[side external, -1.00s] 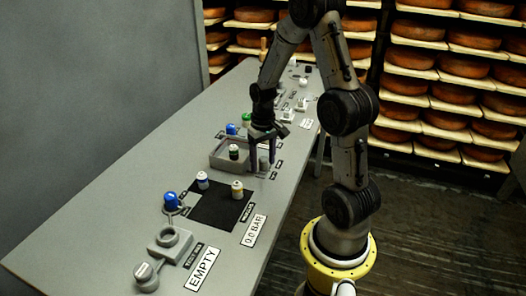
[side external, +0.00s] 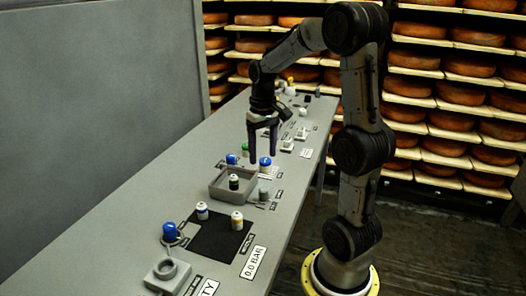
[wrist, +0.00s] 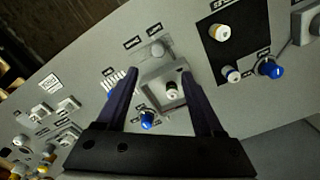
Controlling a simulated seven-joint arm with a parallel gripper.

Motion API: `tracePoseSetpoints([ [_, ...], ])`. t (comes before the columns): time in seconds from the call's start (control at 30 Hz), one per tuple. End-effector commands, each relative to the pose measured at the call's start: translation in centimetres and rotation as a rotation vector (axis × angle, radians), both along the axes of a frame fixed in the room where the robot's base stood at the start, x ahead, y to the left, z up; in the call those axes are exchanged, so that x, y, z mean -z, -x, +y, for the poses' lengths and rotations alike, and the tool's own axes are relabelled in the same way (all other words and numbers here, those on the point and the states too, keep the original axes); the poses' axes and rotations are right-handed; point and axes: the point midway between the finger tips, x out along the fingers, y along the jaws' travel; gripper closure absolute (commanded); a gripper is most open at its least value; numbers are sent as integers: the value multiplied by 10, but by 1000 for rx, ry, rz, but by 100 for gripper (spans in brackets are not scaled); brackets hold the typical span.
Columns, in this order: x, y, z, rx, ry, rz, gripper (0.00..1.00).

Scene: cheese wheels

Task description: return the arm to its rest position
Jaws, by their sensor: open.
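My gripper (side external: 263,150) is open and empty, raised above the long grey table (side external: 120,215) near the grey tray. In the wrist view my gripper (wrist: 165,90) shows two dark fingers spread apart, with nothing between them but the tray and table below. The grey square tray (side external: 213,190) holds a small white and dark vial (side external: 234,182). The tray also shows in the wrist view (wrist: 163,78), with the vial (wrist: 172,90) in it. My arm is bent upward and reaches over the table from its base at the right.
Blue-topped pieces (side external: 265,166) (side external: 170,231) and a green one (side external: 243,146) stand around the tray. A grey socket block (side external: 168,274) is in front. Shelves of cheese wheels (side external: 415,90) stand behind.

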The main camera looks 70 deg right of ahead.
Motion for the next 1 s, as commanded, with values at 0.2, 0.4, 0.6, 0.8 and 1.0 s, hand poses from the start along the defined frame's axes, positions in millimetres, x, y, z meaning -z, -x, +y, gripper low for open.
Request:
tracePoseSetpoints([
  [0.2, 0, 0, 0, 0, 0, 0, 31],
  [0.4, 0, -2, 3, -10, 1, -1, 31],
  [0.6, -38, -15, 49, -152, 63, -94, 31],
  [0.8, -75, 7, 127, -355, 126, -241, 31],
  [1.0, -84, 52, 182, -517, 153, -387, 31],
])
